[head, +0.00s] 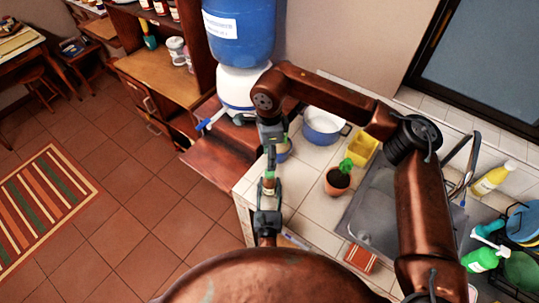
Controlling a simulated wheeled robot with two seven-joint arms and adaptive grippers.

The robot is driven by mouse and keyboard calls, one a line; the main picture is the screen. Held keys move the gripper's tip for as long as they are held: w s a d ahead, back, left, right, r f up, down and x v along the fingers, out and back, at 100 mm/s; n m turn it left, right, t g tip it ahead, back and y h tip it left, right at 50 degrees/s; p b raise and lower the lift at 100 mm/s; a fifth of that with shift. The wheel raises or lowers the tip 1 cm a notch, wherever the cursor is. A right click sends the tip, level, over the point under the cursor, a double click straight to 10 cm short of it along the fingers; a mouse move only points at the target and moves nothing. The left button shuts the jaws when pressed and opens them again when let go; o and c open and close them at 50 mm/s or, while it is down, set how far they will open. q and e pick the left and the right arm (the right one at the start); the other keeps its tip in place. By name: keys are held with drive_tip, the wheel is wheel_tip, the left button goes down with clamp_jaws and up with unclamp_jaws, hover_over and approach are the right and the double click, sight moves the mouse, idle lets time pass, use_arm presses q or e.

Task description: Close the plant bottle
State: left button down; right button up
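A small bottle (269,184) with a brownish body and a pale and green band is in the head view, near the counter's left edge. My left gripper (268,203) reaches it from below in the picture and appears shut on it. My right arm arches over from the right, and its gripper (270,165) points down just above the bottle's top. The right fingers look close together. Whether a cap is between them or on the bottle is too small to tell.
The tiled counter (303,212) holds a potted plant (338,181), a blue-and-white pot (322,126), a yellow container (363,149) and a sink (372,220). A blue water dispenser (240,38) stands behind. Bottles and dishes crowd the right. Open floor lies left.

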hover_over(270, 183)
drive_tip(key=w, duration=0.2)
drive_tip(key=shift+f, duration=4.05)
drive_tip(key=shift+c, duration=0.4)
drive_tip(key=shift+w, duration=0.1)
clamp_jaws()
drive_tip(key=m, duration=0.9)
drive_tip(key=shift+m, duration=0.4)
drive_tip(key=shift+o, duration=0.7)
unclamp_jaws()
